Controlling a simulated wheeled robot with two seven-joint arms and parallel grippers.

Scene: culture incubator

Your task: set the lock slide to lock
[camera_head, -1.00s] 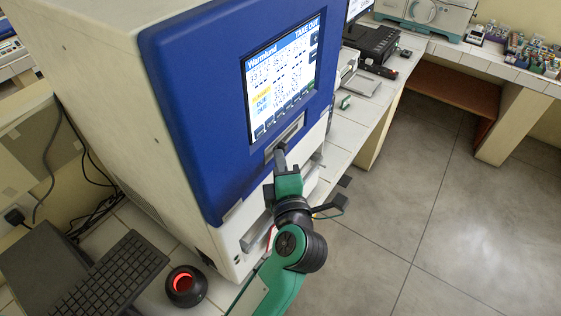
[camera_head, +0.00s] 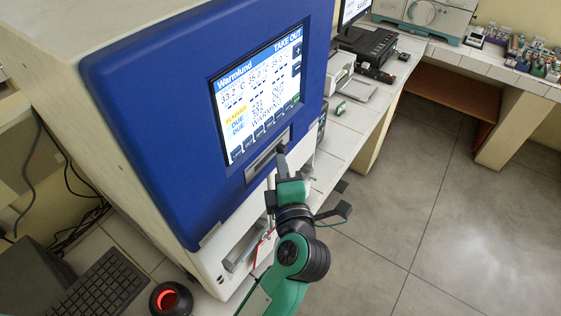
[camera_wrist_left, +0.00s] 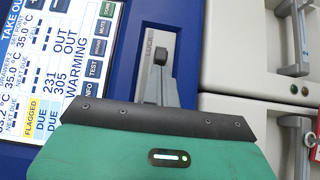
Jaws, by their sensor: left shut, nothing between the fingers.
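The incubator's blue front (camera_head: 120,95) carries a lit screen (camera_head: 258,95). Below the screen is the grey lock plate (camera_head: 262,163). It also shows in the left wrist view (camera_wrist_left: 155,34), with lettering that seems to read LOCK beside its slot. My left gripper (camera_head: 281,158) is shut with nothing between its fingers. Its fingertips (camera_wrist_left: 160,58) are in front of the plate, near its right end in the head view. The slide's knob cannot be told apart from the dark fingertips, and I cannot tell whether they touch. My right gripper is not in view.
White drawers or doors with grey handles (camera_wrist_left: 295,68) lie beside the blue panel. A keyboard (camera_head: 100,290) and a round black device with a red glow (camera_head: 171,299) stand at lower left. A bench with instruments runs along the back. The floor (camera_head: 430,210) at right is clear.

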